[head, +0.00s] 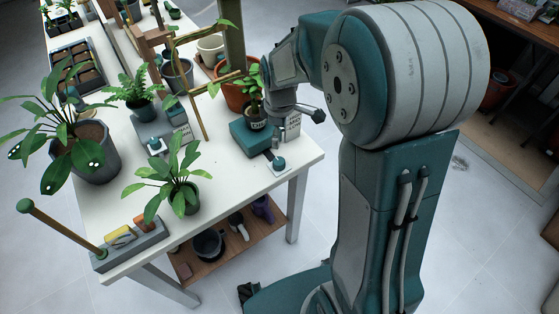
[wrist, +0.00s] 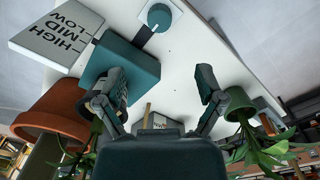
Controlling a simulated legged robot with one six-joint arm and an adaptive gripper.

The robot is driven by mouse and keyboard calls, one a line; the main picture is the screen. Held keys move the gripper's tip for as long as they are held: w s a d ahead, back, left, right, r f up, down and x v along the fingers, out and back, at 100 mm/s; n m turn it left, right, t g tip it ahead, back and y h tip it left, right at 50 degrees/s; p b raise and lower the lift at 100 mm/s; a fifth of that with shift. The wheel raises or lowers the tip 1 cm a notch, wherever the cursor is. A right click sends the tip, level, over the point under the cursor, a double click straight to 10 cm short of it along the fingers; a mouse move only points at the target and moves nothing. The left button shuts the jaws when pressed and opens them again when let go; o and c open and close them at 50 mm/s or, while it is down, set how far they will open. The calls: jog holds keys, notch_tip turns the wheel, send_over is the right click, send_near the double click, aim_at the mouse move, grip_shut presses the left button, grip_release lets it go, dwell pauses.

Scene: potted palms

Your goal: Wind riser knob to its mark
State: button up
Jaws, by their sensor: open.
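The riser is a teal box (head: 248,138) near the table's right front corner. A small potted plant (head: 254,113) stands on it. Its round teal knob (head: 279,163) sits in front of the box on a pale plate; the wrist view shows the knob (wrist: 160,17) at the top, joined to the box by a dark shaft. A sloped grey scale board (wrist: 55,40) beside the box reads LOW, MID, HIGH. My gripper (wrist: 160,86) is open and empty, its fingers wide apart, with the knob beyond the fingertips and apart from them. In the head view my gripper is partly hidden.
A terracotta pot (head: 235,90) stands behind the riser, close to my arm. A leafy plant (head: 177,190) stands left of the knob, and a large potted plant (head: 90,150) farther left. A wooden frame (head: 190,90) rises behind. Bare tabletop (head: 225,185) lies left of the knob.

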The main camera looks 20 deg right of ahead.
aim_at(279, 161)
jog(key=shift+n, duration=0.4)
jog(key=f, duration=1.2)
jog(key=shift+w+f, duration=0.25)
jog(key=shift+f, duration=0.05)
jog(key=c, duration=1.2)
